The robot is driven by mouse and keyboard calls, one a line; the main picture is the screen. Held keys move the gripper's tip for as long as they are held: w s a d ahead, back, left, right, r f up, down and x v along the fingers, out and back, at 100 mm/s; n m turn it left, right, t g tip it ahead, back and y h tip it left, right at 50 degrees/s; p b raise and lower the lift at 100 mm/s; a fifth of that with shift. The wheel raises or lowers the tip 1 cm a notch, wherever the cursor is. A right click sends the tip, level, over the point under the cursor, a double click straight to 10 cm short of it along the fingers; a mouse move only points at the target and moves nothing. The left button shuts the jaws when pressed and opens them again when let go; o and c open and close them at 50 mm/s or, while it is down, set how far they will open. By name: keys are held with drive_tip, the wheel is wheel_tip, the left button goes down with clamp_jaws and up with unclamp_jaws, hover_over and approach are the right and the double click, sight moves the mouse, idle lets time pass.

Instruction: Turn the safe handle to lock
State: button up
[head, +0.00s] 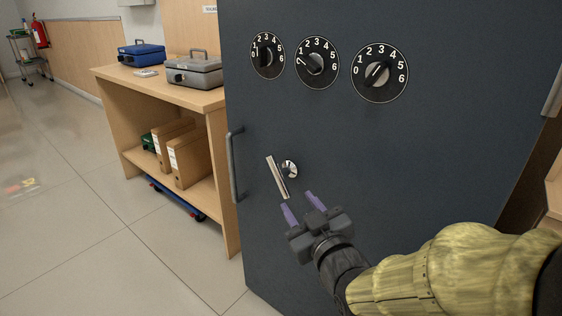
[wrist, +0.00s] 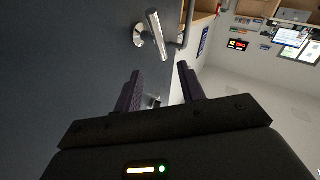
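The safe handle (head: 278,178) is a silver lever on a round hub (head: 290,169), low on the dark grey safe door (head: 330,130). The lever stands near upright, its top tilted left. In the wrist view the lever (wrist: 157,27) shows ahead of the fingers, beyond their tips. My gripper (head: 302,205) is open and empty, with its two purple fingers apart, just below and right of the lever's lower end. It looks apart from the handle. The fingers also show in the wrist view (wrist: 160,72).
Three numbered dials (head: 380,73) sit high on the door. A vertical pull bar (head: 233,165) is at its left edge. A wooden shelf unit (head: 190,95) with a grey cash box (head: 195,72) and a blue one (head: 142,54) stands left. The floor (head: 80,240) at left is clear.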

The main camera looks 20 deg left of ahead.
sight(278, 174)
drive_tip(key=p+x, duration=1.4)
idle(0.5)
drive_tip(key=shift+c, duration=0.2)
clamp_jaws()
